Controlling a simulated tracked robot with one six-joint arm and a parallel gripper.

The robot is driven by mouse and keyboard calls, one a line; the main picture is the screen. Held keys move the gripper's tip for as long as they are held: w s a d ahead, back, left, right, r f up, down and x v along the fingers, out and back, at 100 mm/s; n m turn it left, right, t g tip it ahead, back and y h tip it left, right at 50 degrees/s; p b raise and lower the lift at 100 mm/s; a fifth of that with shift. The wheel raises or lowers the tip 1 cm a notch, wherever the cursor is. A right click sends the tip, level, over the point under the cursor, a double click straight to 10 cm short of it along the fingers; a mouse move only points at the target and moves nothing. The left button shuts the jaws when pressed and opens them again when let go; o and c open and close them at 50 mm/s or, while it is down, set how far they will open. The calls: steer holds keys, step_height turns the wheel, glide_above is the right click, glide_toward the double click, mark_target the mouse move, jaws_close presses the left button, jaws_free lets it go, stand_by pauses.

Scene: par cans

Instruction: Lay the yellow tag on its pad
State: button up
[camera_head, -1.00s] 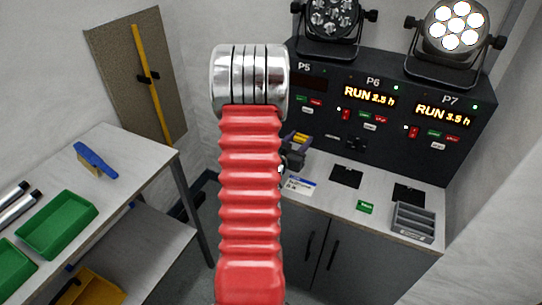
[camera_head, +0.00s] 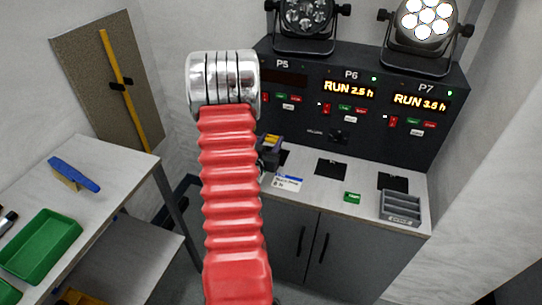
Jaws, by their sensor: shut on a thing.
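The yellow tag (camera_head: 271,140) shows just right of my red arm, at the back left of the bench. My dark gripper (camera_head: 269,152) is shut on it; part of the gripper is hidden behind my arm. Black square pads lie on the bench: one in the middle (camera_head: 331,168), one at the right (camera_head: 393,182), and one at the left (camera_head: 284,157), mostly hidden by the gripper and tag. Which pad belongs to the yellow tag cannot be told. The tag appears above the bench; its exact height is unclear.
A white and blue card (camera_head: 287,183), a green tag (camera_head: 352,197) and a grey slotted tray (camera_head: 400,207) lie along the bench front. A black panel (camera_head: 360,105) with lamps stands behind. A side table (camera_head: 100,190) at left holds a green tray (camera_head: 42,244) and a blue-handled tool (camera_head: 75,174).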

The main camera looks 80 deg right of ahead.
steer(key=shift+f, duration=1.55)
steer(key=shift+f, duration=2.1)
steer(key=shift+f, duration=0.1)
steer(key=o, duration=1)
steer(key=a, duration=0.4)
steer(key=a+r, duration=0.1)
steer(key=a, duration=0.3)
steer(key=w+a+r, duration=0.1)
steer(key=a, duration=0.2)
steer(key=shift+w+a, duration=0.1)
steer(key=shift+a, duration=0.3)
